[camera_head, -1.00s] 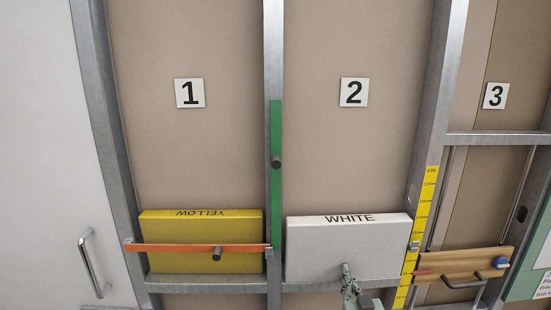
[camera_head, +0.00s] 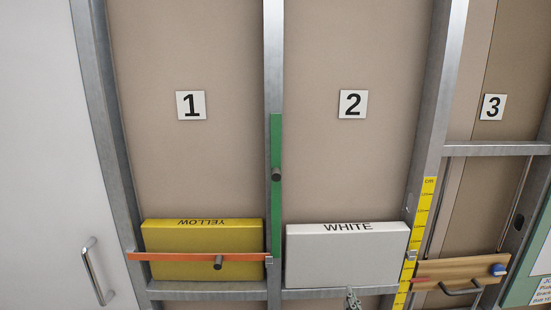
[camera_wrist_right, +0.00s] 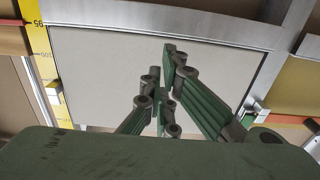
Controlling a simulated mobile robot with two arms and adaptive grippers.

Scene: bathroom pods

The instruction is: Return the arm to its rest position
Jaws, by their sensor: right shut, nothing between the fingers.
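My right gripper (camera_head: 353,299) shows at the bottom edge of the head view, below the front of the white box (camera_head: 346,257). Only its tip is in view there. In the right wrist view the green gripper fingers (camera_wrist_right: 168,95) are shut and empty, in front of a pale panel, apparently the white box (camera_wrist_right: 100,75). My left gripper is in neither view.
A yellow box (camera_head: 200,240) sits in bay 1 behind an orange bar (camera_head: 170,257). A green bar (camera_head: 276,190) stands upright along the post between bays 1 and 2. A yellow ruler (camera_head: 422,225), a wooden board (camera_head: 455,270) with a handle and a door handle (camera_head: 93,272) are nearby.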

